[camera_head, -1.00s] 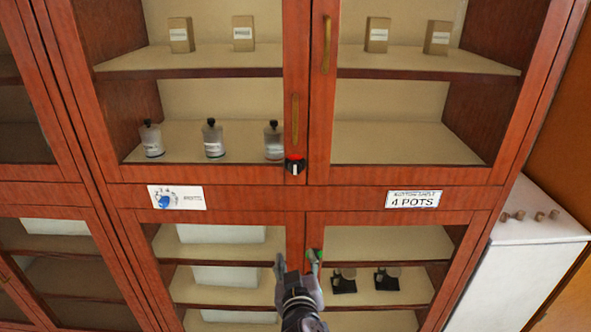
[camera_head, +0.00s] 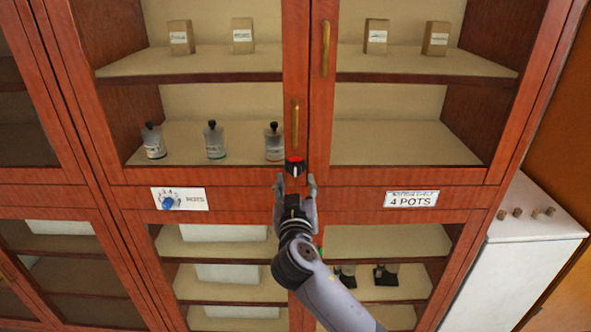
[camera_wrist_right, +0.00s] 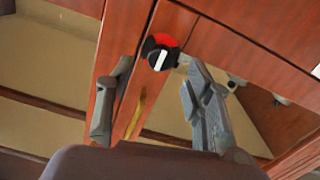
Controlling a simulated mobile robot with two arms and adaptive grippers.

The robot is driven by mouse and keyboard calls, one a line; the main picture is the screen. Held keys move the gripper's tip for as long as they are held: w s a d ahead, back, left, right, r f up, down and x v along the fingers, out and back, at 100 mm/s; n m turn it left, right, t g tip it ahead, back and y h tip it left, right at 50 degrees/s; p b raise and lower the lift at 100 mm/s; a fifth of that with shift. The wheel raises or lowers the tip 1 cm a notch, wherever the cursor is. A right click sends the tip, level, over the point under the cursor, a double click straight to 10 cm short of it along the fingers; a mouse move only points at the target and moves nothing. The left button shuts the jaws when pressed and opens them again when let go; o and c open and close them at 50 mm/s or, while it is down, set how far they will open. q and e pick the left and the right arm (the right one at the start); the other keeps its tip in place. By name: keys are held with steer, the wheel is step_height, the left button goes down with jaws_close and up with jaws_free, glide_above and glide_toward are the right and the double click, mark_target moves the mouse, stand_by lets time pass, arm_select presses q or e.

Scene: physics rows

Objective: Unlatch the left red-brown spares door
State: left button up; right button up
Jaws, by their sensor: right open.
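The left red-brown door (camera_head: 235,174) of the upper cabinet is glazed and looks closed. At its lower right corner is a round black knob (camera_head: 294,167) with a white mark and a red patch behind it. The knob also shows in the wrist view (camera_wrist_right: 158,52). My right gripper (camera_head: 295,183) is open just below the knob, its fingers to either side. In the wrist view the open fingers (camera_wrist_right: 156,75) flank the knob, with no clear contact seen. My left gripper is not in view.
Bottles (camera_head: 214,140) and small boxes (camera_head: 242,36) sit on the shelves inside. Signs (camera_head: 180,198) (camera_head: 411,199) are on the rail below. A white cabinet (camera_head: 520,250) stands at the right.

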mark_target(295, 173)
steer(key=shift+w+p, duration=0.3)
steer(key=shift+w, duration=2.1)
jaws_close()
